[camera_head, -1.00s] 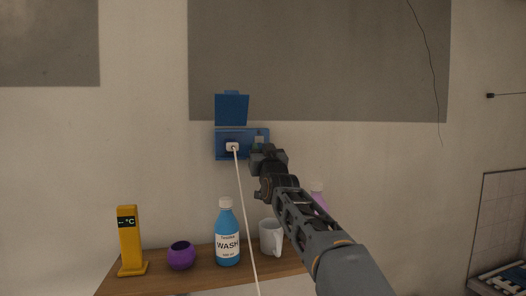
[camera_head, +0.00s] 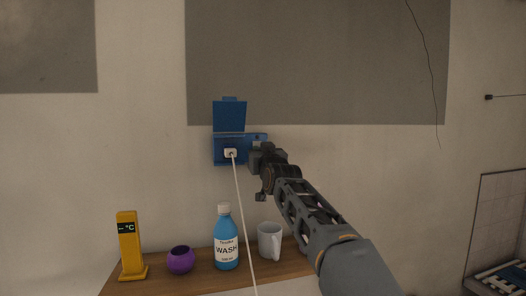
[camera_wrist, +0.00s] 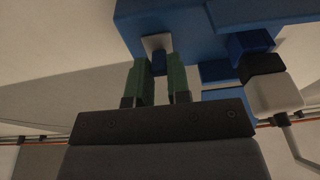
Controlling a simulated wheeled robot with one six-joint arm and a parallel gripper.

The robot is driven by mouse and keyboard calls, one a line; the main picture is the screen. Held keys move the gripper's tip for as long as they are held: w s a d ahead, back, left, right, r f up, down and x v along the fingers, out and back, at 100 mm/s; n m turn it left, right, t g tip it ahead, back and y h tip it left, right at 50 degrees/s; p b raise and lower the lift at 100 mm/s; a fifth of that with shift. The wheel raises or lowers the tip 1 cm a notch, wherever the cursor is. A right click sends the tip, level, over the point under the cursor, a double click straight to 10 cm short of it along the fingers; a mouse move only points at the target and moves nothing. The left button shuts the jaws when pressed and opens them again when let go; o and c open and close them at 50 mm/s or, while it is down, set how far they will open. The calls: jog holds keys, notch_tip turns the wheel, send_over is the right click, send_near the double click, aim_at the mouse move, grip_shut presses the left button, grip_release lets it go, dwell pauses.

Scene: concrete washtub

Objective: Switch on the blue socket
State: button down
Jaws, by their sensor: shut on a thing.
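The blue socket (camera_head: 222,143) is on the wall with its lid (camera_head: 229,115) raised. A white plug (camera_head: 231,153) with a white cable sits in its left part. My gripper (camera_head: 254,148) is at the socket's right part and hides the switch in the head view. In the wrist view the green fingers (camera_wrist: 160,74) are on either side of a small blue switch knob (camera_wrist: 158,62), closed on it. The knob stands on a pale square plate (camera_wrist: 154,42) on the blue housing. The plug (camera_wrist: 277,92) is to the right of the fingers there.
Below, a wooden shelf (camera_head: 205,278) holds a yellow thermometer stand (camera_head: 130,246), a purple pot (camera_head: 180,260), a blue wash bottle (camera_head: 226,240) and a white mug (camera_head: 268,240). The white cable (camera_head: 243,210) hangs down in front of the shelf, left of my arm.

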jog(key=shift+r+m+g+h+p, duration=0.15)
jog(key=shift+r+g+h+p, duration=0.3)
jog(key=shift+g, duration=0.6)
jog(key=shift+r+m+g+h+p, duration=0.15)
jog(key=shift+r+g+h+p, duration=0.1)
jog(key=shift+r+g+p, duration=0.6)
jog(key=shift+f+g, duration=0.3)
jog(key=shift+g, duration=0.1)
jog(key=c, duration=1.1)
grip_release()
jog(key=shift+f, duration=0.1)
